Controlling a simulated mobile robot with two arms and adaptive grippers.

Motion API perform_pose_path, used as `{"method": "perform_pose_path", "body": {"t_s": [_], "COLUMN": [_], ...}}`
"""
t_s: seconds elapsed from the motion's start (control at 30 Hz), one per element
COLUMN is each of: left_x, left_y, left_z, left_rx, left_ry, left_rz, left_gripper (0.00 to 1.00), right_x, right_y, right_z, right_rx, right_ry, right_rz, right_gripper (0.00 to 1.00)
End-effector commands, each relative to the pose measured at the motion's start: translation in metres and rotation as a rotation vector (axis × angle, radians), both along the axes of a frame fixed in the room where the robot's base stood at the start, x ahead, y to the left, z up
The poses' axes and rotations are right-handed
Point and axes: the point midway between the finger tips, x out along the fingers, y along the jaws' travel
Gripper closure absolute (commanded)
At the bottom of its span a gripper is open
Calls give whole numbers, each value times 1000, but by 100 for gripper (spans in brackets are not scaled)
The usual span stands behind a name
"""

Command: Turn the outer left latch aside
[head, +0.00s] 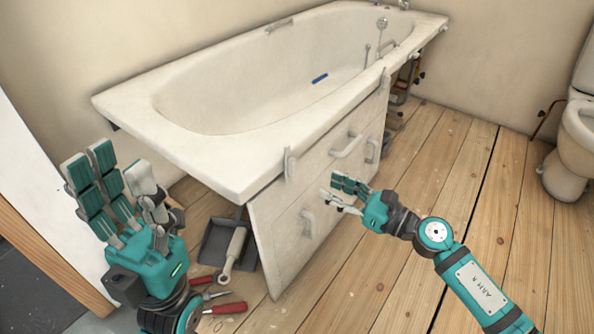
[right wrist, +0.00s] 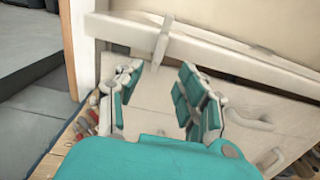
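The outer left latch (head: 288,165) is a small white upright tab at the tub rim, over the top edge of the white front panel (head: 270,222). In the right wrist view the latch (right wrist: 162,44) stands ahead, between the directions of my fingertips. My right gripper (head: 345,192) is open and empty in front of the panel, to the right of the latch and apart from it. My left gripper (head: 118,180) is open and empty at the left, fingers pointing up, away from the panel.
A second latch (head: 384,82) sits further along the bathtub (head: 130,103) rim. The panel carries a horizontal handle (head: 347,147) and a lower handle (head: 308,224). A dark dustpan (head: 213,242) and red-handled tools (head: 226,308) lie on the floor. The wooden floor at right is clear.

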Motion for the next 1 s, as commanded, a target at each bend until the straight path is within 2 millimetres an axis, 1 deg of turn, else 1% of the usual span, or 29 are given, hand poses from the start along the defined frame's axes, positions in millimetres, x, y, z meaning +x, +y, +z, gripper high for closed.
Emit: {"method": "perform_pose_path", "body": {"t_s": [0.03, 0.2, 0.4, 0.5, 0.67, 0.9, 0.93, 1.0], "left_x": [0, 1, 2, 3, 2, 2, 2, 2], "left_y": [0, 0, -1, -1, -1, -1, -1, -1], "left_z": [0, 0, 0, 0, 5, 6, 6, 6], "left_rx": [0, 0, 2, 4, 4, 3, 3, 3], "left_ry": [-2, -13, -21, -19, -38, -40, -40, -40], "left_rz": [0, 1, 2, 1, 2, 2, 2, 2], "left_gripper": [60, 60, 60, 60, 60, 60, 60, 60], "right_x": [8, 29, 49, 56, 61, 61, 61, 61], "right_y": [10, 40, 68, 77, 83, 83, 83, 83], "right_z": [1, 1, -1, -1, -1, 0, -1, -1], "right_rx": [1, 2, 2, 2, 0, 0, 0, 0], "right_ry": [-3, -3, 1, 1, 1, 2, 2, 2], "right_rz": [1, 0, -1, -1, -2, -2, -2, -2], "right_gripper": [62, 62, 62, 62, 62, 62, 63, 72]}}
